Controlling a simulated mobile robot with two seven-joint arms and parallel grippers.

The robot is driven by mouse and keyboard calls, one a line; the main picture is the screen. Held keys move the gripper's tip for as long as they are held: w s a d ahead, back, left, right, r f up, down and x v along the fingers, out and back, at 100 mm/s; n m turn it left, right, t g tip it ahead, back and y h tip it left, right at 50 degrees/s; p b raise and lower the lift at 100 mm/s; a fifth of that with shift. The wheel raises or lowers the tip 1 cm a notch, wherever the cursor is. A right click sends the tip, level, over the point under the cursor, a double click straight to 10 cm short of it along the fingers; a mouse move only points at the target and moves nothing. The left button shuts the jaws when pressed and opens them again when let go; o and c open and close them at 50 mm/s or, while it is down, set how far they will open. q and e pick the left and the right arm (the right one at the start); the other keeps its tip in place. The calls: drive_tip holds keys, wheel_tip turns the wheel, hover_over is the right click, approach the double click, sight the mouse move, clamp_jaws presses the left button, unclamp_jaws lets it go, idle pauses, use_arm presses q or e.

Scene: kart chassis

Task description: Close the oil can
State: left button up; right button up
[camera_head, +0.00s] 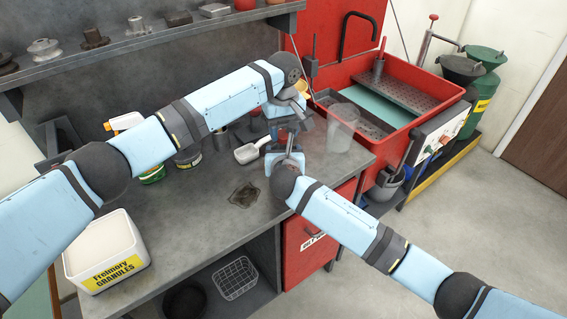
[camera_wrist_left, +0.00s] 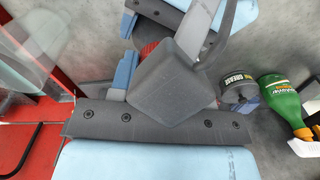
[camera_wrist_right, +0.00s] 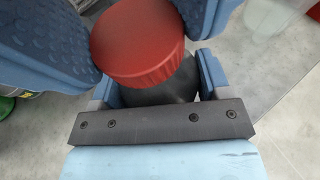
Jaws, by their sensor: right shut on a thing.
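The oil can (camera_wrist_right: 165,90) shows in the right wrist view as a dark body under a round red cap (camera_wrist_right: 138,42). My right gripper (camera_head: 287,160) is shut on it above the bench. The cap sits on top of the body, and I cannot tell how tightly. My left gripper (camera_head: 291,112) is just beyond and above my right gripper in the head view. In the left wrist view a grey block hides most of what lies between its fingers, with bits of red behind. I cannot tell whether it is open or shut.
A white granules tub (camera_head: 105,250), a scoop (camera_head: 252,151) and a clear beaker (camera_head: 342,127) stand on the bench. A green bottle (camera_wrist_left: 282,98) and a dark tin (camera_wrist_left: 238,92) stand near the left arm. A red parts washer (camera_head: 440,92) is at the right.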

use_arm(q)
drive_tip(key=o, duration=0.4)
drive_tip(key=shift+r, duration=0.15)
drive_tip(key=shift+r, duration=2.15)
drive_tip(key=shift+c, duration=0.4)
drive_tip(key=shift+r+n, duration=1.7)
drive_tip(key=shift+r, duration=0.05)
drive_tip(key=shift+f, duration=4.05)
